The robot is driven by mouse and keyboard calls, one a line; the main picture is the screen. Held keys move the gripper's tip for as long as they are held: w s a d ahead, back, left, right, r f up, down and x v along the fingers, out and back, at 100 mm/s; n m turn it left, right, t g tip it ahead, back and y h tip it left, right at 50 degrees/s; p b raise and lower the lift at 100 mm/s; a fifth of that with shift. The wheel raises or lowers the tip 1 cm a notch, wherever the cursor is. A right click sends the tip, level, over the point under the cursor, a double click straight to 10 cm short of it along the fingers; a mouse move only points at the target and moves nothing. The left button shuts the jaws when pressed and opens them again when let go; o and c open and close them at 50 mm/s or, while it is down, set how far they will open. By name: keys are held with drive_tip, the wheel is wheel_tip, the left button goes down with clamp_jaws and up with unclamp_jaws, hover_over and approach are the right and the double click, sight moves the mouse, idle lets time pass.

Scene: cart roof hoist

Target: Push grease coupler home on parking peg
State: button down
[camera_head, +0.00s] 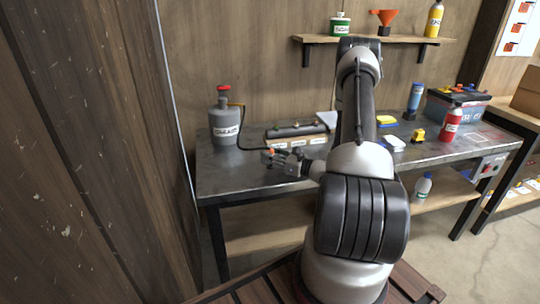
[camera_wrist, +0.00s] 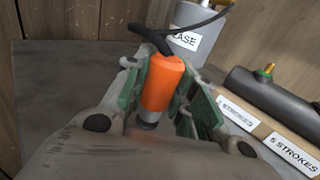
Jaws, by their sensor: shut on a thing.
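The orange grease coupler (camera_wrist: 163,82) is between the green-padded fingers of my gripper (camera_wrist: 160,95), which is shut on it. A black hose joins its far end, and a dark metallic end shows at its near end. In the head view my gripper (camera_head: 272,156) is low over the left part of the workbench, with a bit of the orange coupler (camera_head: 270,150) showing at its tip. I cannot make out the parking peg, nor whether the coupler touches it.
The grey grease pump (camera_head: 224,122) with a red top stands behind left on the workbench (camera_head: 240,178). Bottles and a battery (camera_head: 455,108) stand right.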

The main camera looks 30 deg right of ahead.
drive_tip(key=shift+f, duration=0.25)
drive_tip(key=c, duration=1.1)
unclamp_jaws()
drive_tip(key=shift+s, duration=0.1)
drive_tip(key=v, duration=1.1)
drive_tip(key=shift+s+d, duration=0.2)
drive_tip(key=shift+s, duration=0.15)
drive_tip(key=shift+r, duration=0.1)
